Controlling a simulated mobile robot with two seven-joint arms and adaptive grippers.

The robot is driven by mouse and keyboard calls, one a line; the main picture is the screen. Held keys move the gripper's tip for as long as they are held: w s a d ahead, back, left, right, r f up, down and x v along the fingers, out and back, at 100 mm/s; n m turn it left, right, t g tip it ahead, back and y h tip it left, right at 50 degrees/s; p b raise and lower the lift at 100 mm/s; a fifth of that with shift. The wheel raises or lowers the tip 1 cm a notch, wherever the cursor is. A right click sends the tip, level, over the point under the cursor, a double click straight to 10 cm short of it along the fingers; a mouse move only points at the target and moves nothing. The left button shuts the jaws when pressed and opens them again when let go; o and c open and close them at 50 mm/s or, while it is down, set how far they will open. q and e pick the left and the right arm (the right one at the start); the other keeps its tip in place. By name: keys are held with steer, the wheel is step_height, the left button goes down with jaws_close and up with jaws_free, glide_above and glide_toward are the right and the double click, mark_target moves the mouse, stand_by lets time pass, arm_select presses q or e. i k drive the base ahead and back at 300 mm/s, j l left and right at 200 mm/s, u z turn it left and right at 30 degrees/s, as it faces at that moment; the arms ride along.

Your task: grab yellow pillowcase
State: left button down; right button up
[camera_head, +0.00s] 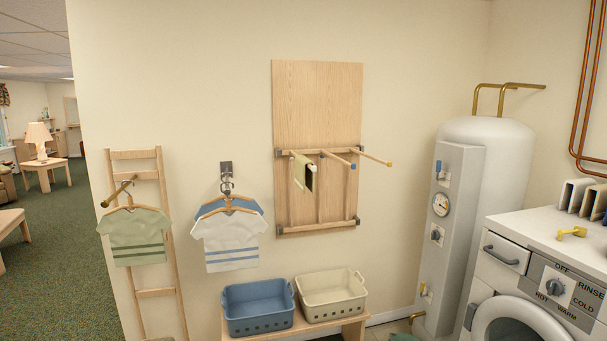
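A small pale yellow-green cloth (303,172) hangs folded over the left peg of the wooden wall rack (318,100). It is the closest match to a yellow pillowcase; a dark patch shows on its right side. I cannot tell for sure that it is a pillowcase. The rack's other two pegs, one with a blue tip and one with a yellow tip, are bare. Neither of my grippers is in view.
A blue basket (260,322) and a cream basket (333,307) stand on a wooden bench (353,328) below the rack. Shirts hang at left, by a wooden ladder (163,220). A white tank (500,150) and washer (510,258) stand at right.

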mark_target(304, 174)
steer(key=i+l+u, duration=0.1)
steer(key=i+l, duration=0.4)
steer(key=l, duration=0.15)
steer(key=i+l+u, duration=0.15)
steer(key=i+l, duration=0.35)
steer(key=l, duration=0.15)
steer(key=i+l+u, duration=0.15)
steer(key=i+l, duration=0.3)
steer(key=l, duration=0.3)
steer(key=i+l+u, duration=0.15)
steer(key=l, duration=0.25)
steer(key=i, duration=0.05)
